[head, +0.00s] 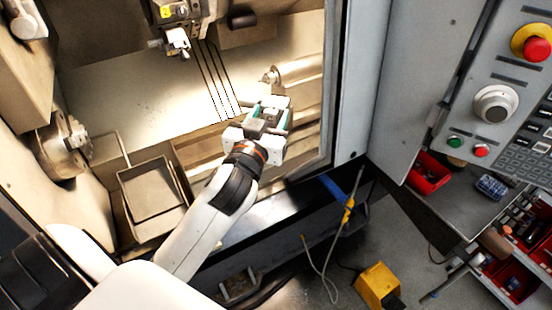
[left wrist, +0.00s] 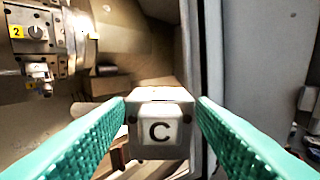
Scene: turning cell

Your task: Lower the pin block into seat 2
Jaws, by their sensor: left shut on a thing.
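The pin block (left wrist: 160,132) is a pale block marked C, held between the green fingers of my left gripper (head: 267,114). In the head view the block (head: 273,101) shows only as a small pale patch between the fingers. My left gripper is shut on it inside the machine's opening, near the right side. Seat 2 is on the turret at the top of the head view, by a yellow label 2 (head: 166,12). The label also shows at upper left in the left wrist view (left wrist: 16,32). The block is well apart from the turret. My right gripper is not in view.
The chuck (head: 66,145) is at the left of the machine, and a pale cylinder (head: 298,72) juts in from the right. A square bin (head: 150,190) stands below. The door edge (head: 352,80) and control panel (head: 495,100) are to the right.

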